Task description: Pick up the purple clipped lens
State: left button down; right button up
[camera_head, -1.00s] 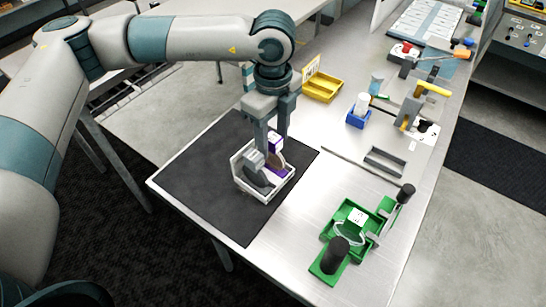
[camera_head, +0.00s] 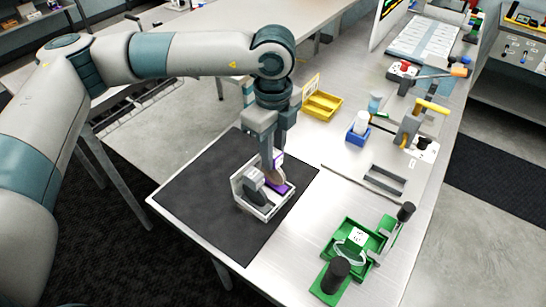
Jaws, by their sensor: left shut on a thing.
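A white tray (camera_head: 243,203) sits on the dark mat. In it stand a grey clipped lens (camera_head: 253,182) on the left and the purple clipped lens (camera_head: 280,188) on the right, whose purple base and white-and-purple clip show. My left gripper (camera_head: 269,173) points down into the tray and is shut on the purple clipped lens, which still sits in the tray. The fingers hide part of the lens. My right gripper is not in view.
The dark mat (camera_head: 205,205) has free room around the tray. To the right stand a green fixture (camera_head: 352,243) with a black cylinder (camera_head: 336,275), a grey slotted part (camera_head: 382,179), a blue holder (camera_head: 357,135) and a yellow bin (camera_head: 321,104).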

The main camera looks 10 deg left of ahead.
pick_arm(q)
notch_tip(320, 180, up, 3)
jog(key=shift+f, duration=0.15)
jog(key=s+d+r, duration=0.2)
jog(key=d+r, duration=0.5)
jog(key=d, duration=0.4)
jog(key=shift+s+d, duration=0.25)
jog(key=shift+s, duration=0.05)
jog(key=shift+s+r, duration=0.1)
jog(key=shift+r, duration=0.1)
